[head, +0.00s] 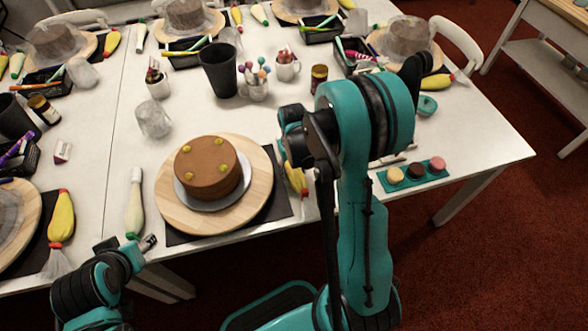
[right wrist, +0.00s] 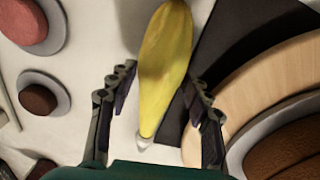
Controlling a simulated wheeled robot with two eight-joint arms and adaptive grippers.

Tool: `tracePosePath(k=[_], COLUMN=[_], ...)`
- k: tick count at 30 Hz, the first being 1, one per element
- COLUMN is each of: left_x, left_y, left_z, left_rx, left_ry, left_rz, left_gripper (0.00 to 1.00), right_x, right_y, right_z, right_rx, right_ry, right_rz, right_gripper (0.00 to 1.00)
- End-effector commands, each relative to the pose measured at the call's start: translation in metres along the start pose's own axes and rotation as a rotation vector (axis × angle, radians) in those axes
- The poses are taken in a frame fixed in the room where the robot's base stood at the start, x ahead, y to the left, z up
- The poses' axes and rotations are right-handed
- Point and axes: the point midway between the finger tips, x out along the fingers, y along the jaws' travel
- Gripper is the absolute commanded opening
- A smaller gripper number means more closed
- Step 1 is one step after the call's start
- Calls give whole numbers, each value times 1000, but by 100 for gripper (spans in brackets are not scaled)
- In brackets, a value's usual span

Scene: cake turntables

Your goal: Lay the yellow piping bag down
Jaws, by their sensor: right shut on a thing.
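In the head view the yellow bag (head: 297,178) shows only in part, right of the cake board, because my right arm hides the rest. I cannot tell whether it touches the table or the dark mat. My left gripper (head: 147,243) is at the table's front edge, below the white piping bag; its finger opening is unclear.
A brown cake (head: 208,168) with several yellow dots stands on a round wooden turntable (head: 172,207) over a dark mat (head: 278,208). A white piping bag (head: 134,207) lies left of it. A teal tray (head: 412,177) with three small pots is at right. Cups stand behind.

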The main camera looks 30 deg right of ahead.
Motion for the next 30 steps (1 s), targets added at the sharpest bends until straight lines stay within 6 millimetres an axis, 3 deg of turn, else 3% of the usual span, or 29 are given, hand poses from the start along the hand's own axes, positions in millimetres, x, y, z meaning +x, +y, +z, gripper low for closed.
tracePosePath(k=[16,17,19,30], left_x=[7,6,6,6], left_y=[0,0,0,0], left_z=[5,4,4,4], left_rx=[0,0,0,0], left_ry=[0,0,0,0], left_rz=[0,0,0,0], left_gripper=[50,50,50,50], right_x=[9,8,8,4], right_y=[0,0,0,0], right_z=[0,0,0,0], right_rx=[0,0,0,0], right_ry=[0,0,0,0], right_rz=[0,0,0,0], right_gripper=[39,57,74,74])
